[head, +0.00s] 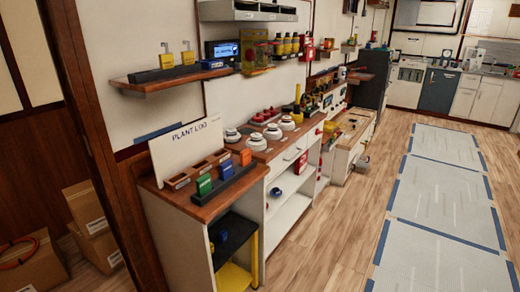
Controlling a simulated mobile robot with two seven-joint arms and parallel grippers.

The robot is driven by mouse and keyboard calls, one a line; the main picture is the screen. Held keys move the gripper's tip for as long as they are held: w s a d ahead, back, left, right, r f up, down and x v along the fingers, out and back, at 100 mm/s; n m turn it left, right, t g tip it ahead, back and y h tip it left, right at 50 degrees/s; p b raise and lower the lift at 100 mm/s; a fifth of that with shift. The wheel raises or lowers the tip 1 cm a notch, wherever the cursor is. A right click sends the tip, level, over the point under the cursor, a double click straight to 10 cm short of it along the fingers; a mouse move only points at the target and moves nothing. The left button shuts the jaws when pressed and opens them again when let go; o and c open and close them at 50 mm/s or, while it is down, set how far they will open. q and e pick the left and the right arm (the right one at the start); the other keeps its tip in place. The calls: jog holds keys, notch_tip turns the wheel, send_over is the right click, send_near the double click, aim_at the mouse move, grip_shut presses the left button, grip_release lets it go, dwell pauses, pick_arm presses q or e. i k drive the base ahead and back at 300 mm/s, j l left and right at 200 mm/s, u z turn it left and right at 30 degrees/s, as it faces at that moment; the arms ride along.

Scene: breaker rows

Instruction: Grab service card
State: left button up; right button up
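I cannot tell which item is the service card. Three upright card-like pieces, one green (204,184), one blue (225,169) and one orange (245,157), stand in a row at a long black holder (230,187) on the near wooden counter (193,208). Any writing on them is too small to read. Two yellow tag-like pieces, one (166,61) left of the other (187,57), stand on the wall shelf above. Neither of my grippers is in view.
A white "PLANT LOG" board (187,148) stands behind the cards, with small brown blocks (178,181) before it. White round devices (255,142) sit further along the counter. Cardboard boxes (30,265) lie at left. Wooden floor (330,235) is clear beside grey mats (435,235).

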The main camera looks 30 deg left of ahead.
aim_at(245, 160)
jog(key=i+u, duration=0.15)
jog(key=i, duration=0.3)
jog(key=i+l+u, duration=0.15)
jog(key=i, duration=0.35)
jog(key=i+l+u, duration=0.15)
jog(key=i, duration=0.3)
